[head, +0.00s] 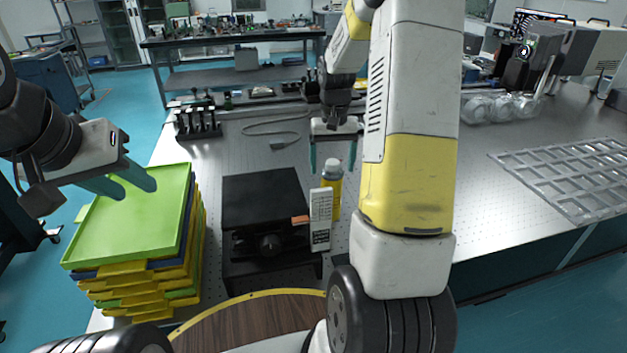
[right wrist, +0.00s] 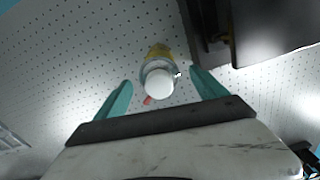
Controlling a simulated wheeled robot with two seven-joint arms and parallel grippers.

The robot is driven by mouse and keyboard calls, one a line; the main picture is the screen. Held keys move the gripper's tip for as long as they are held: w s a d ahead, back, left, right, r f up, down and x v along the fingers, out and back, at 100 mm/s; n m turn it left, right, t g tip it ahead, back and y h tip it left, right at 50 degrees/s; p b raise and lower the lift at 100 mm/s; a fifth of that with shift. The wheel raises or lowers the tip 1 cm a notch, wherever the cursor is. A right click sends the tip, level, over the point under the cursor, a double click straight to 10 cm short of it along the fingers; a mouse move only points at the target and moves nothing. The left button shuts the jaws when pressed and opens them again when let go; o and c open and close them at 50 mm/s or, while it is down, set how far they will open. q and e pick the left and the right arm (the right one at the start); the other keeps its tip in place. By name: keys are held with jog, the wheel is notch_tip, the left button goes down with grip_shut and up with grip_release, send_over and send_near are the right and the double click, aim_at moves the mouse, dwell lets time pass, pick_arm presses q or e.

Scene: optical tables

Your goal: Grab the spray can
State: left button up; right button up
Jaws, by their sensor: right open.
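The spray can (head: 332,190) is yellow with a pale cap and stands upright on the optical table, beside a black device. A white handheld unit partly hides its lower front. My right gripper (head: 333,168) is open, pointing down, with its fingers apart above or around the can's top. In the right wrist view, the can's white cap (right wrist: 159,83) lies between and slightly beyond the open fingertips (right wrist: 162,84); I see no contact. My left gripper (head: 137,188) is empty, its two teal fingers apart over the green tray at the left.
The black device (head: 262,200) stands left of the can, with the white handheld unit (head: 321,220) at its right. Stacked trays (head: 130,235) are at the left. A cable (head: 275,128) lies behind. A metal grid (head: 570,175) and clear glassware (head: 500,106) are on the right.

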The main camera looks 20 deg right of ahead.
aim_at(332, 174)
notch_tip(332, 174, down, 4)
jog(key=shift+r, duration=0.15)
grip_shut()
dwell(0.3)
